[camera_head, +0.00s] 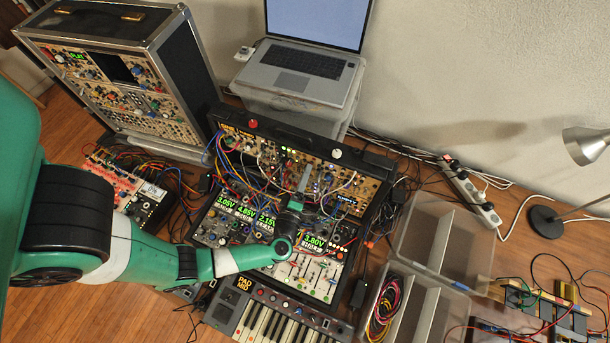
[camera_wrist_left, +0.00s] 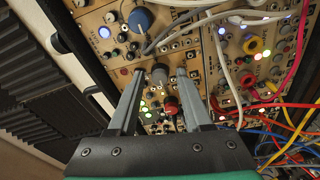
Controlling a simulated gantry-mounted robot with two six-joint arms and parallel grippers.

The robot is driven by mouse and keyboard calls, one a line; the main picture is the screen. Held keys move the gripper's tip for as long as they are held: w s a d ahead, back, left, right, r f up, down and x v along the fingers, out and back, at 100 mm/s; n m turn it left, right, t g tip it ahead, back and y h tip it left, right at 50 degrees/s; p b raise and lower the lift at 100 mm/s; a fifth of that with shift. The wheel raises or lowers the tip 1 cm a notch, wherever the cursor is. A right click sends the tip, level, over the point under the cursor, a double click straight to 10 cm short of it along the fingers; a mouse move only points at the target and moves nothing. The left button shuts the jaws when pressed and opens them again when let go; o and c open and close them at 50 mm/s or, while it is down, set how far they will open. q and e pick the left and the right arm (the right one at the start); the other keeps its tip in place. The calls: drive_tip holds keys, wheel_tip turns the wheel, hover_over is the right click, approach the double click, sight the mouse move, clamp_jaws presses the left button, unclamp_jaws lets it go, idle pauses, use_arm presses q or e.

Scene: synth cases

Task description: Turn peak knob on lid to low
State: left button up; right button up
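The lid (camera_head: 374,192) of the open synth case stands at the back, full of tan modules with knobs and patch cables. My left gripper (camera_head: 313,181) reaches up to the lid's panel from the front. In the left wrist view its two grey fingers (camera_wrist_left: 159,74) are apart, one on each side of a grey knob (camera_wrist_left: 160,71), with a small gap showing on both sides. A red-capped knob (camera_wrist_left: 170,104) sits just below, and a large blue knob (camera_wrist_left: 140,20) above. The labels are too small to read, so I cannot tell which knob is peak. My right gripper is not in view.
Patch cables (camera_wrist_left: 285,105) crowd the right of the wrist view. A keyboard (camera_head: 275,320) lies in front of the case, a laptop (camera_head: 300,60) stands behind on a plastic box, and a tall synth case (camera_head: 110,70) stands back left. Clear bins (camera_head: 440,240) stand right.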

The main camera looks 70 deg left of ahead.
use_arm(q)
drive_tip(key=shift+d, duration=0.1)
drive_tip(key=v, duration=1.1)
drive_tip(key=shift+s+d, duration=0.15)
drive_tip(key=shift+d, duration=0.05)
idle(0.3)
